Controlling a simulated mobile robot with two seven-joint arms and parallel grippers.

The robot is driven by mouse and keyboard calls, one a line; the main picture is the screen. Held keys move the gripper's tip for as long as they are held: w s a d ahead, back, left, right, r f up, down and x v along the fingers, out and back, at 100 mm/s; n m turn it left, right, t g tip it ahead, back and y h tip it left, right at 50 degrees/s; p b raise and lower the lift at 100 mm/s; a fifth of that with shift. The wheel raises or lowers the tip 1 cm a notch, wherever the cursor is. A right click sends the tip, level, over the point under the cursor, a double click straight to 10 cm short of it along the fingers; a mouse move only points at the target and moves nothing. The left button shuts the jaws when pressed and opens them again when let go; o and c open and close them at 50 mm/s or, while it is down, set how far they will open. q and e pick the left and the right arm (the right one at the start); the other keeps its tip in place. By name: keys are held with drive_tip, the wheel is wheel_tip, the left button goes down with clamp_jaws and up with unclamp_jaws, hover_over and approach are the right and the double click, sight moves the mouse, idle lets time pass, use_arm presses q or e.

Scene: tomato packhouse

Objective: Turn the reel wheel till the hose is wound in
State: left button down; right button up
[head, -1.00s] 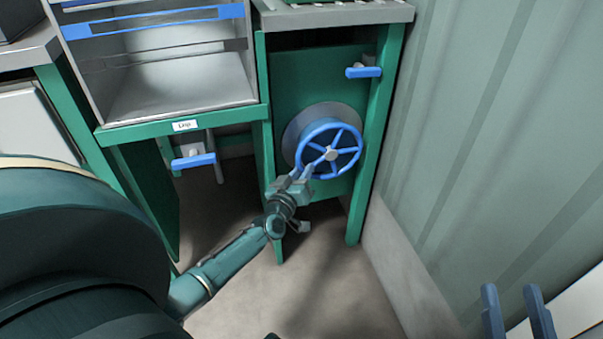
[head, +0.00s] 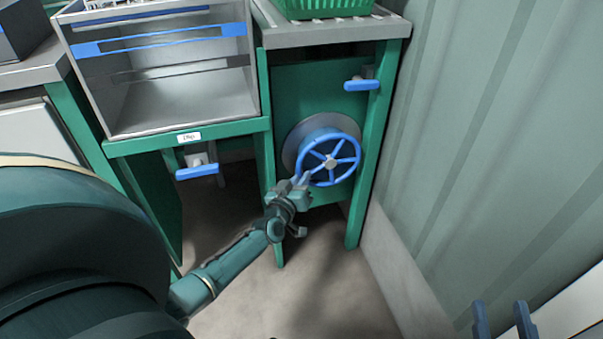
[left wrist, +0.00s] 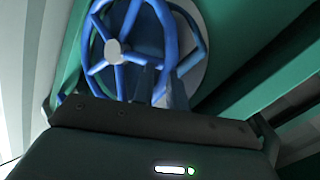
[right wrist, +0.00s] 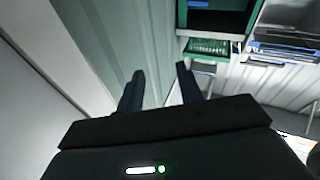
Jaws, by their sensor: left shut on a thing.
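The blue spoked reel wheel (head: 347,181) stands in front of a grey round disc (head: 295,140) on a green panel. My left gripper (head: 300,182) is shut on the wheel at the lower left of its rim. The wheel (left wrist: 114,48) also fills the upper middle of the left wrist view, with the grip partly hidden there. No hose can be made out in any view. My right gripper (head: 502,318) is at the lower right of the head view, well away from the wheel. Its fingers stand apart and empty in the right wrist view (right wrist: 158,85).
A blue handle (head: 362,85) sits above the wheel, and another (head: 197,172) under the labelled grey bin (head: 185,100). A green basket (head: 325,8) stands on the counter. Green legs flank the wheel. A ribbed wall (head: 480,140) closes the right side.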

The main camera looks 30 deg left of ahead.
use_arm(q)
drive_tip(key=shift+r+p, duration=0.7)
drive_tip(key=shift+s+a+r+m+g+p, duration=0.1)
drive_tip(key=shift+r+m+g+p, duration=0.3)
drive_tip(key=shift+p, duration=0.85)
drive_tip(key=shift+f+p, duration=0.1)
drive_tip(key=shift+p, duration=0.2)
drive_tip(key=shift+f+m+g, duration=0.2)
drive_tip(key=shift+m+g, duration=0.1)
use_arm(e)
drive_tip(key=shift+d+m+g+h, duration=0.3)
drive_tip(key=shift+d+g+h, duration=0.6)
drive_tip(key=shift+h, duration=0.2)
use_arm(q)
drive_tip(key=c, duration=1.4)
unclamp_jaws()
use_arm(e)
drive_tip(key=shift+r, duration=0.1)
use_arm(q)
drive_tip(key=shift+s, duration=0.15)
